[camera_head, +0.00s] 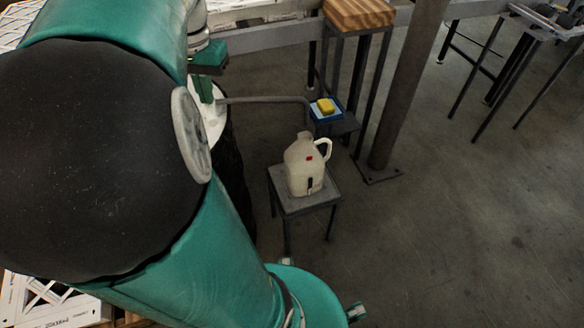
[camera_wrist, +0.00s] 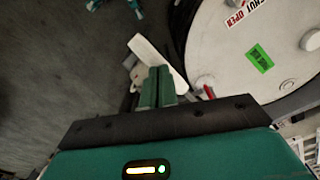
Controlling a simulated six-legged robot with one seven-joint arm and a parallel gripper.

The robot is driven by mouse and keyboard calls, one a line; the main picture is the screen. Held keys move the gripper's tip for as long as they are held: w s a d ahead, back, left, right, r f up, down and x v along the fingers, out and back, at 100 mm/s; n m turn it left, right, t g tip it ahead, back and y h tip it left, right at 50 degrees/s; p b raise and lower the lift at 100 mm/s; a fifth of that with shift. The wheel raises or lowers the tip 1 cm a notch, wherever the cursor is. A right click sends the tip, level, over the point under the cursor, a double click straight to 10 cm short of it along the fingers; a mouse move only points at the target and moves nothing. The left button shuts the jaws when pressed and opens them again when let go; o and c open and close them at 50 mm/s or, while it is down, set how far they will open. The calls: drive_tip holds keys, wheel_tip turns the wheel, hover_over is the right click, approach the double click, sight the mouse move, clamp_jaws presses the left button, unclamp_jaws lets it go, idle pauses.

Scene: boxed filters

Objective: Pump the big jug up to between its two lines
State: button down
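The big jug (camera_head: 303,172), cream-coloured with a side handle, stands upright on a small grey stool. It has a red mark high up and a dark upright strip low on its front. Its two lines and liquid level are too small to tell. A grey spout pipe (camera_head: 265,100) runs from the drum (camera_head: 216,122) toward the jug's side, ending above and behind it. My gripper (camera_wrist: 157,88) has its two green fingers together, with nothing visible between them. A pale bar (camera_wrist: 150,52) passes behind the fingertips; contact cannot be told. My gripper also shows above the drum in the head view (camera_head: 205,90).
The white drum lid (camera_wrist: 240,75) carries a green label and a red-and-white label. The stool (camera_head: 290,207) has open floor to its right. A yellow block sits in a blue tray (camera_head: 327,110) behind the jug. A thick post (camera_head: 400,90) stands behind on the right.

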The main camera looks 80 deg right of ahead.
wheel_tip(320, 180, up, 11)
drive_tip(key=shift+d, duration=0.15)
idle(0.8)
drive_tip(key=shift+w+f, duration=0.1)
drive_tip(key=shift+w, duration=0.05)
idle(0.4)
